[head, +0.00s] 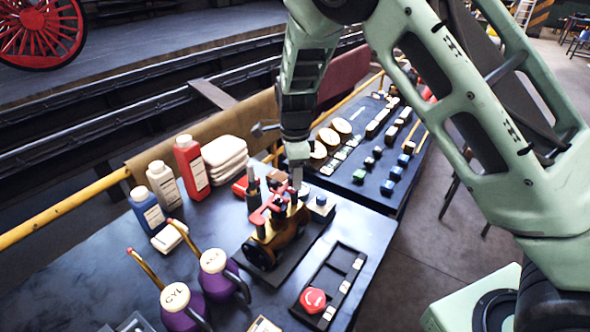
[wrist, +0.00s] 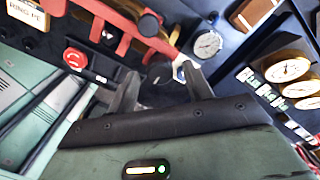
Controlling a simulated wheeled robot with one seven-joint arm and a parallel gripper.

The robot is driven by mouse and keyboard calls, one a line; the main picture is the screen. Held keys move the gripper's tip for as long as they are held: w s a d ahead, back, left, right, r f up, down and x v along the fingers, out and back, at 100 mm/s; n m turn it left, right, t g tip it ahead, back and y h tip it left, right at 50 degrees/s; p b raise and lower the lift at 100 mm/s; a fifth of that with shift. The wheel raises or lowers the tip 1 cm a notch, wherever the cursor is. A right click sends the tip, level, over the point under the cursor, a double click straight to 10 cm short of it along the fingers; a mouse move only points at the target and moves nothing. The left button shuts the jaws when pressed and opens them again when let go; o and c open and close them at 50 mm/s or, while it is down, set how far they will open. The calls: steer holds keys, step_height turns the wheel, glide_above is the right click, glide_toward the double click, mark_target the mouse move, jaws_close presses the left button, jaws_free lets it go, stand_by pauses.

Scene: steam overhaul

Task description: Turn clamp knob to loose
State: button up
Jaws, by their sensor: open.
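A small model engine (head: 282,238) with a yellow body and black wheels stands on a dark base on the workbench. A red clamp frame (head: 259,214) sits over its top; its red bars (wrist: 97,12) also cross the upper left of the wrist view. A round black knob (wrist: 157,74), seemingly the clamp knob, shows between my fingers in the wrist view. My gripper (head: 300,186) points down over the engine's right end. In the wrist view, my gripper (wrist: 161,76) is open with its fingers either side of the knob. Contact and the knob's setting cannot be told.
A black tray (head: 337,268) with a red button (head: 313,300) lies right of the engine. Purple oil cans (head: 215,275) stand in front left, bottles (head: 191,167) and folded cloths (head: 224,158) behind. A gauge (wrist: 207,45) is near my right finger.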

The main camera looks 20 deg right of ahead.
steer(key=shift+f, duration=0.2)
steer(key=c, duration=1)
